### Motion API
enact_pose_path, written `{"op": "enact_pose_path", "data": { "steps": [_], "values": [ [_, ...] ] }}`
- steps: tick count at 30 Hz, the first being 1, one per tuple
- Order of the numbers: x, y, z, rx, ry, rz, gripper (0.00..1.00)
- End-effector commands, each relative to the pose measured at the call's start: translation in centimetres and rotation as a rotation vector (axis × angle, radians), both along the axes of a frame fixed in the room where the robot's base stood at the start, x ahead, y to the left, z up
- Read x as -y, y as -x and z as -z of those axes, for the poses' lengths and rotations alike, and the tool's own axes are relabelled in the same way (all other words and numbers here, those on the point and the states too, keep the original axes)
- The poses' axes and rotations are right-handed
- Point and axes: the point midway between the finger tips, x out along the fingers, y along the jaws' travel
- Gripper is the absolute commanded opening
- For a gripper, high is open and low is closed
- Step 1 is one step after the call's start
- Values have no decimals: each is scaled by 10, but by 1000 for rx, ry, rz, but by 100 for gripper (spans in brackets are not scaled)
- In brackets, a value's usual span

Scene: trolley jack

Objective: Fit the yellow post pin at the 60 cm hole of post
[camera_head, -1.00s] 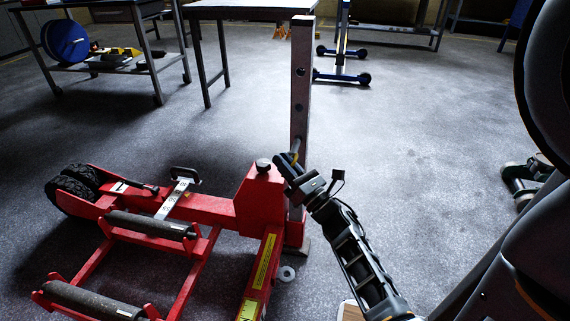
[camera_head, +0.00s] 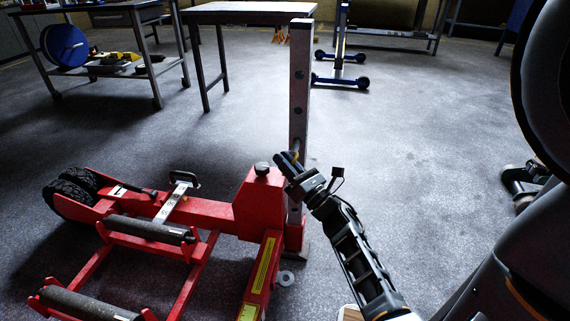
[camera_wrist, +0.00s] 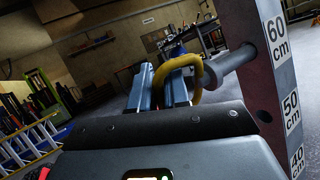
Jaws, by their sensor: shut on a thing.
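The upright post (camera_head: 299,95) of the red trolley jack (camera_head: 260,205) stands in the middle of the head view. In the wrist view the post (camera_wrist: 238,20) is at the right, with 60 cm, 50 cm and 40 cm labels. My gripper (camera_wrist: 163,88) is shut on the yellow looped handle of the post pin (camera_wrist: 190,68). The pin's grey shaft points right and meets the post's side face level with the 60 cm label. I cannot tell how deep it sits. A lower open hole shows beside the 50 cm label. In the head view my gripper (camera_head: 286,160) is beside the post.
The jack's red frame with black rollers (camera_head: 148,229) spreads to the left on the floor. A table (camera_head: 245,10) and a cart with a blue reel (camera_head: 64,44) stand behind.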

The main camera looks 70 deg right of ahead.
Motion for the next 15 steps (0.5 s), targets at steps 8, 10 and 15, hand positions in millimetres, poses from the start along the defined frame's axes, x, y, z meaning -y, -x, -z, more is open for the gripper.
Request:
{"op": "enact_pose_path", "data": {
  "steps": [8, 10, 15],
  "values": [
    [7, -1, -1, 2, 3, 1, 0],
    [8, -1, -1, 2, 2, 0, 0],
    [12, -1, -1, 3, 2, 0, 0]
  ]
}}
